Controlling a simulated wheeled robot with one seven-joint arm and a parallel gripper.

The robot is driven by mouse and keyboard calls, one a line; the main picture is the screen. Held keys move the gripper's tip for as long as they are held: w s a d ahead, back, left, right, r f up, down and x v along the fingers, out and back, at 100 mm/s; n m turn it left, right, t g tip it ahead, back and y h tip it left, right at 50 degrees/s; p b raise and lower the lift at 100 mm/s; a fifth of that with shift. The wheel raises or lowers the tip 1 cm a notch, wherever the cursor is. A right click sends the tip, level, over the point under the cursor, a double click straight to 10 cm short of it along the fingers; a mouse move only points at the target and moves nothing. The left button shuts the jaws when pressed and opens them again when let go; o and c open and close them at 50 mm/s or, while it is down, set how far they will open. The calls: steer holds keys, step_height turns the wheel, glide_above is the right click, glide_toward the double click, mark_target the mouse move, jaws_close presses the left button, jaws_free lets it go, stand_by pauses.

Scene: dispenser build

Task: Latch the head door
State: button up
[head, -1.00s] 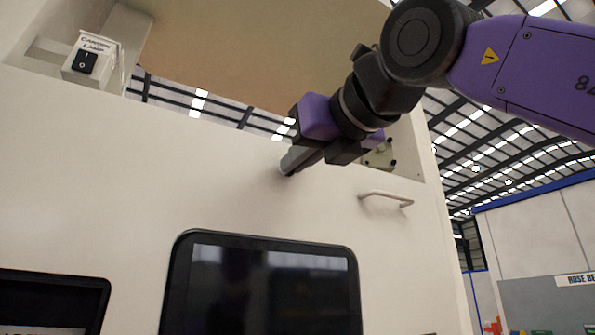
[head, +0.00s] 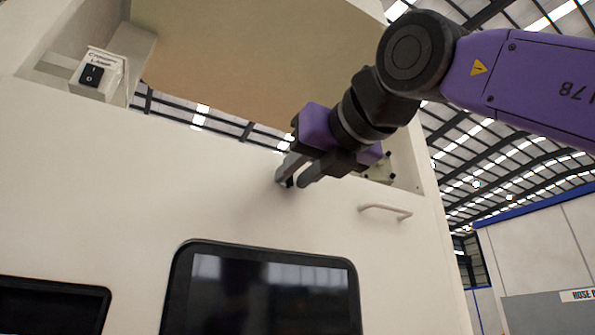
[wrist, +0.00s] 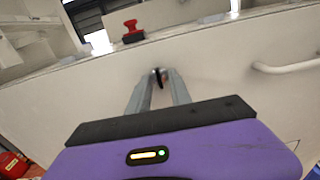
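The cream head door (head: 130,190) fills the front of the machine in the head view and looks closed. A pale bar handle (head: 386,211) is on its right side; it also shows in the wrist view (wrist: 285,67). My gripper (head: 296,181) is at the door's upper part, left of the handle. Its two grey fingers are apart. A small dark piece, perhaps the latch, shows between the fingertips in the wrist view (wrist: 158,76). The fingertips partly hide it, and I cannot tell whether they touch it or how it is turned.
A black screen (head: 270,295) is below my gripper. A canopy lamp switch box (head: 98,75) is in the recess at upper left. The wrist view shows a red knob (wrist: 132,31) behind the door's top edge. Open space lies right of the machine.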

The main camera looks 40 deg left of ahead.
steer(key=shift+d, duration=0.1)
steer(key=b+v, duration=0.2)
steer(key=v, duration=0.5)
steer(key=shift+d, duration=0.3)
steer(key=shift+s, duration=0.15)
stand_by(0.3)
